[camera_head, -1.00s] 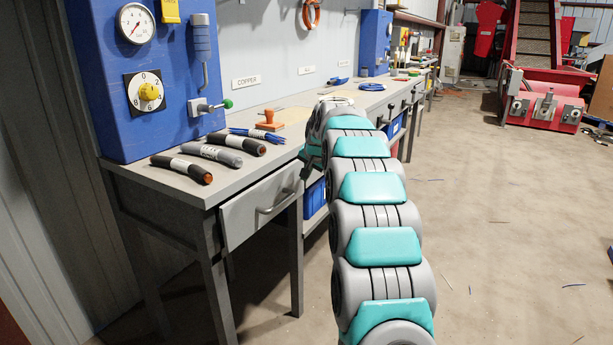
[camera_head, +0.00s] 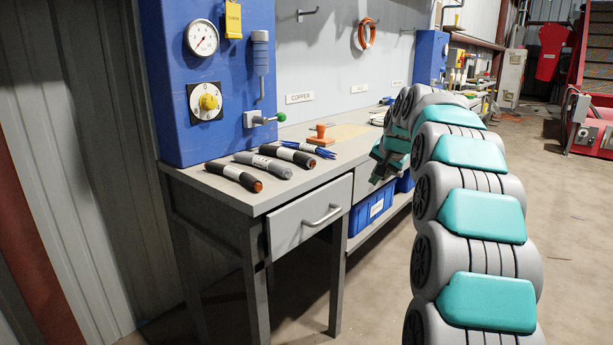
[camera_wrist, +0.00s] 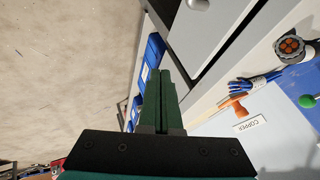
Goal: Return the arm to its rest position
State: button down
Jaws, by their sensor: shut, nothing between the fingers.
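My arm, teal and grey, reaches out along the front of the workbench and curls at its far end. My gripper (camera_head: 378,172) hangs beside the bench's front edge, just right of the closed drawer, above the blue bins' level. In the wrist view its dark green fingers (camera_wrist: 161,74) are together with nothing between them. It is apart from the cables on the bench.
A blue panel (camera_head: 170,90) stands at left. A blue bin (camera_head: 371,209) sits under the bench. Open floor lies right.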

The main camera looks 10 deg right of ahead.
jog(key=s+a+f+n+g, duration=0.2)
jog(key=s+a+f, duration=0.3)
jog(key=s, duration=0.7)
jog(key=s+a+f+n+g+y, duration=0.1)
jog(key=s+a+f+n+g, duration=0.15)
jog(key=s+a, duration=0.7)
jog(key=s+a+f+n+g, duration=0.2)
jog(key=s+a+f, duration=0.3)
jog(key=s, duration=0.9)
jog(key=s+f+n+g, duration=0.1)
jog(key=s+f, duration=0.2)
jog(key=s, duration=0.5)
jog(key=s+f+n+g, duration=0.1)
jog(key=s+f, duration=0.2)
jog(key=s, duration=0.6)
jog(key=shift+s+a+f+n+g+h, duration=0.25)
jog(key=shift+f+n+g+h, duration=0.05)
jog(key=shift+n+g+h, duration=0.1)
